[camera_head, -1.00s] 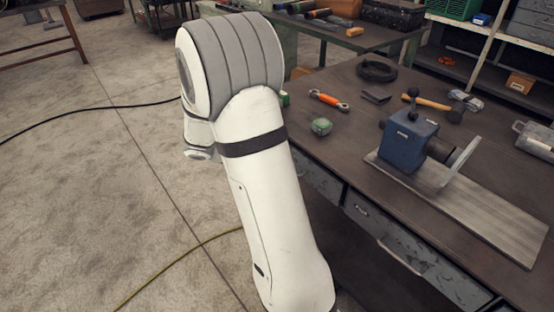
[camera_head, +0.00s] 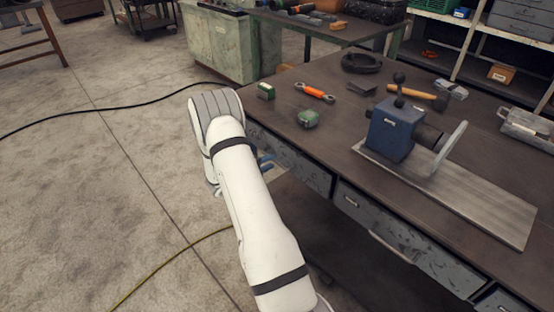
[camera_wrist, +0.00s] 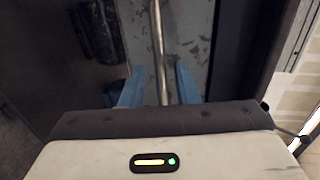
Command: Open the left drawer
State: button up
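The left drawer (camera_head: 312,172) is a scuffed grey front under the workbench top, and it looks flush with the bench. My arm hides part of it. My gripper (camera_head: 267,162) is at that drawer front, its blue fingers just showing beside my white arm. In the wrist view the drawer front (camera_wrist: 190,25) is a worn grey panel with a metal bar handle (camera_wrist: 160,45) across it. My gripper (camera_wrist: 158,86) is open, with one blue finger on each side of the bar and a gap to both. Whether the fingertips reach past the bar is hard to tell.
Another grey drawer (camera_head: 405,240) with a bar handle is to the right. The workbench (camera_head: 340,140) carries a blue vise (camera_head: 392,130), a green item (camera_head: 308,118), an orange wrench (camera_head: 315,92) and a hammer (camera_head: 415,97). Cables lie on the open concrete floor at left.

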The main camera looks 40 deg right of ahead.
aim_at(274, 160)
jog(key=shift+x, duration=1.55)
jog(key=shift+c, duration=0.3)
grip_shut()
